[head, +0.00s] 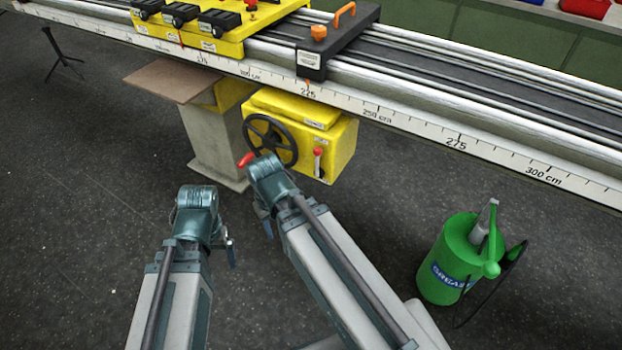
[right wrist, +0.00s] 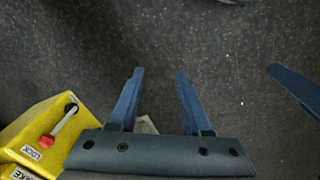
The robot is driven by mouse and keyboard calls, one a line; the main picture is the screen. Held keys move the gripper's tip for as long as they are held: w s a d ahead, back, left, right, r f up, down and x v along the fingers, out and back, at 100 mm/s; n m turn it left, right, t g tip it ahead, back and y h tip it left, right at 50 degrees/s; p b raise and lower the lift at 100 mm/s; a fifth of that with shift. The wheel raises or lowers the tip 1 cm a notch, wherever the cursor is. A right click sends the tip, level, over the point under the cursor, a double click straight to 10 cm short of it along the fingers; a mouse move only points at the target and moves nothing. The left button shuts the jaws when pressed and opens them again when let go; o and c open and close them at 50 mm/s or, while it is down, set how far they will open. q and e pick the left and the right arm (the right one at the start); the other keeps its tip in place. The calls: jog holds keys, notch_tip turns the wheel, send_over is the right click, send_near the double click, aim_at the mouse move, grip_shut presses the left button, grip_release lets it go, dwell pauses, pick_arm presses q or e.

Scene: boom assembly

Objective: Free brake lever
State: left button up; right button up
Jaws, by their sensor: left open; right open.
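The brake lever (head: 318,157) is a short light rod with a red tip on the front of a yellow box (head: 342,147) under the rail. In the right wrist view the lever (right wrist: 62,124) runs from a black hub to its red tip beside a LOCK label; a BRAKE label shows partly below. My right gripper (right wrist: 160,72) is open, its blue fingers empty over the floor, to the right of the box. In the head view it is mostly hidden, below the box. My left gripper (head: 231,251) is open and empty, lower and to the left, apart from everything.
A black handwheel (head: 270,139) with a red knob (head: 246,160) sits on the box's left, near my right wrist. A grey pedestal (head: 214,143) stands at left. The long rail (head: 400,113) crosses above. A green grease can (head: 446,262) stands at right. The floor between is clear.

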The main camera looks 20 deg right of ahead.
jog(key=w+d+f+n+t+h+b, duration=0.1)
jog(key=w+d+f+b, duration=0.25)
jog(key=f+b, duration=0.75)
jog(key=w+d+f+n+h+b, duration=0.2)
jog(key=d+f+b, duration=0.2)
jog(key=f+b, duration=0.7)
jog(key=w+d+r+n+t+h+b, duration=0.25)
jog(key=w+d+r+n+h, duration=0.2)
jog(key=w+n+h, duration=0.35)
jog(key=w+a+r+n+t+h, duration=0.1)
jog(key=w+r+n+t+h, duration=0.1)
jog(key=r+n, duration=0.3)
jog(key=w+a+r+n+t+h, duration=0.2)
jog(key=w+r+n, duration=0.1)
jog(key=r+n, duration=0.2)
jog(key=shift+w+a+r+h+b, duration=0.3)
jog(key=shift+r+b, duration=0.1)
jog(key=shift+r, duration=0.45)
